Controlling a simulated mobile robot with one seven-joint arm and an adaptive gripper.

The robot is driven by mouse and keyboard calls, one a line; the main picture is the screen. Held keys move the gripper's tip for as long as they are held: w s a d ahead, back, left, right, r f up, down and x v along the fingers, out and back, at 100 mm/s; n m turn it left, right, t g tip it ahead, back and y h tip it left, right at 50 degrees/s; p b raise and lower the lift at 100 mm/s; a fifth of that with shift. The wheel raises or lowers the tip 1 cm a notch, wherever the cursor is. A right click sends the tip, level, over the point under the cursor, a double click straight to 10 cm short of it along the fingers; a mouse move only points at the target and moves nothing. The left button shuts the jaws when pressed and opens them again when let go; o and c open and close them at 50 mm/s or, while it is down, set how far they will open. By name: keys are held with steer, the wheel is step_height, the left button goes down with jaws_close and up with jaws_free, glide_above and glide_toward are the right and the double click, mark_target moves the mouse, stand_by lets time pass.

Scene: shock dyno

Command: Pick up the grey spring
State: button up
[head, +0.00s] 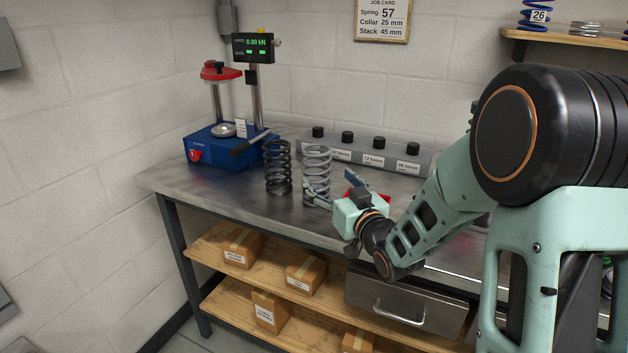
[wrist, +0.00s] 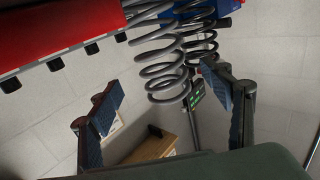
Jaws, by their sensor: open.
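The grey spring (head: 317,165) stands upright on the metal bench, just right of a black spring (head: 278,167). My gripper (head: 331,184) is open at bench height, at the right front of the grey spring. One finger overlaps the spring's lower coils in the head view; I cannot tell whether it touches. In the wrist view, which looks upside down, the grey spring (wrist: 160,72) shows between the spread fingers of my gripper (wrist: 170,85). The black spring (wrist: 202,45) is partly behind it. Nothing is held.
A blue press (head: 215,147) with a red top stands at the back left. A grey block with black knobs (head: 362,150) runs along the back. A red object (head: 378,197) sits behind my gripper, also large in the wrist view (wrist: 50,30). The bench's left front is clear.

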mark_target(312, 161)
steer(key=x, duration=0.7)
steer(key=shift+w+a+r, duration=0.15)
steer(key=shift+w+a, duration=0.05)
steer(key=c, duration=2)
steer(key=shift+r, duration=0.2)
jaws_close()
